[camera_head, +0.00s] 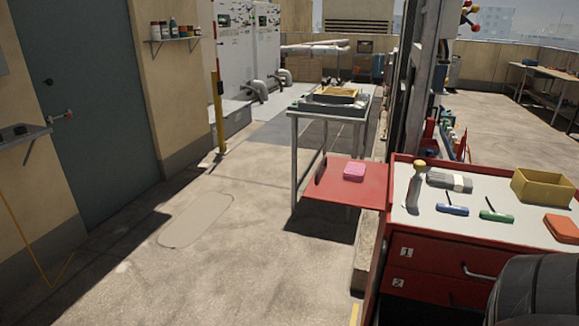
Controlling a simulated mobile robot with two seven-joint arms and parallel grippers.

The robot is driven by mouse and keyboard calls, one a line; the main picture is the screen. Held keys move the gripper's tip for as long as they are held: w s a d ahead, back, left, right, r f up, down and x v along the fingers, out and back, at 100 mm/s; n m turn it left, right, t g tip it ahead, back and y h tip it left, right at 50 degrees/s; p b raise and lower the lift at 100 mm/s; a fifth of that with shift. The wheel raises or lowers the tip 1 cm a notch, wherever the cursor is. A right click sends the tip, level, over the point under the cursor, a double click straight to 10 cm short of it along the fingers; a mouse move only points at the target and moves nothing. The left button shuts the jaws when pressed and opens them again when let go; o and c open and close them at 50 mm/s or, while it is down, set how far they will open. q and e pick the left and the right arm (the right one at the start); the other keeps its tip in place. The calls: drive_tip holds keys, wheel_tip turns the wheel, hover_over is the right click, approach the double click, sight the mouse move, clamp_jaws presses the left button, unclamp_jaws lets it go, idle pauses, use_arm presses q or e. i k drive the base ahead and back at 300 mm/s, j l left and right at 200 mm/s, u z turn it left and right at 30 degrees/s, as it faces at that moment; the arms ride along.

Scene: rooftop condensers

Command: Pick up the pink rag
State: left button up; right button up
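The pink rag (354,171) is a small folded pink pad. It lies flat on the red side shelf (335,190) that sticks out to the left of the red tool cabinet (440,268). Nothing covers the rag, and bare shelf surface shows around it. Neither of my grippers shows in the head view, so their state and their place relative to the rag are hidden.
A sprayer-like bottle (415,184), blue tool (452,210), green tool (496,216), yellow bin (543,187) and orange pad (562,228) are on the cabinet top. A metal table (330,112) stands behind the shelf. Floor to the left is clear. A dark rounded shape fills the bottom right corner.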

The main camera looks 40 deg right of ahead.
sight(355, 171)
drive_tip(key=i+j, duration=0.15)
drive_tip(key=i, duration=0.25)
drive_tip(key=i+j, duration=0.1)
drive_tip(key=i, duration=0.25)
drive_tip(key=i+j, duration=0.15)
drive_tip(key=i, duration=0.25)
drive_tip(key=i+z, duration=0.2)
drive_tip(key=z, duration=0.25)
drive_tip(key=i+z, duration=0.25)
drive_tip(key=z, duration=0.2)
drive_tip(key=i+z, duration=0.25)
drive_tip(key=z, duration=0.2)
drive_tip(key=i+z, duration=0.2)
drive_tip(key=z, duration=0.2)
drive_tip(key=i+j+z, duration=0.2)
drive_tip(key=z, duration=0.15)
drive_tip(key=i+j+z, duration=0.2)
drive_tip(key=z, duration=0.2)
drive_tip(key=i+j+z, duration=0.45)
drive_tip(key=j+z, duration=0.25)
